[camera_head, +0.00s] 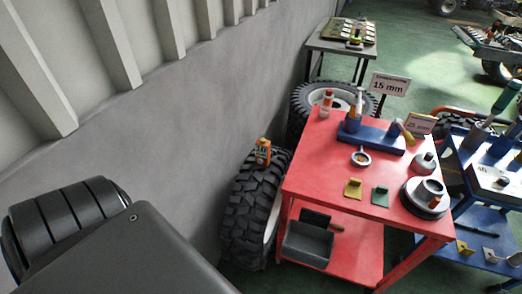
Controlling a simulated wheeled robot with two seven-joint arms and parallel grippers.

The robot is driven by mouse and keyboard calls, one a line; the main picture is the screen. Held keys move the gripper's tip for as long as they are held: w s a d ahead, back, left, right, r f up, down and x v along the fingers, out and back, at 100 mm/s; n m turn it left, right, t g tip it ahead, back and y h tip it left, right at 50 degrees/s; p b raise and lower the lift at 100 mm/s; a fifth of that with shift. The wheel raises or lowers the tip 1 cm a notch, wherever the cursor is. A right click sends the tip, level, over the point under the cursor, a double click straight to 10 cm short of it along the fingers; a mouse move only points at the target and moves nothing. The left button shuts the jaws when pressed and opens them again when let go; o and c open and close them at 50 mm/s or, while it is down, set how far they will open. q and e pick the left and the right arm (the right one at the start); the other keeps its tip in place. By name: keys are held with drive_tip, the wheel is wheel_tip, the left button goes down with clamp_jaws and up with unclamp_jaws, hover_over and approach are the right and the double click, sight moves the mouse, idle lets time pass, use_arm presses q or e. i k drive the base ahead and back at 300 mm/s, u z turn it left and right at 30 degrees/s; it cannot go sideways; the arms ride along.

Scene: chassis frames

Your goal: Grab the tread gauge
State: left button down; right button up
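The tyre stands upright between the grey wall and the red cart. The device is small in the picture, so its details are hard to read. Neither of my grippers shows in the camera_head view.
A blue cart (458,205) is at the right. A grey wall (200,120) runs along the left. Another tyre (303,100) is behind.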

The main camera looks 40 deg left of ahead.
sight(263, 151)
drive_tip(key=u, duration=2.6)
drive_tip(key=k, duration=0.45)
drive_tip(key=z, duration=0.15)
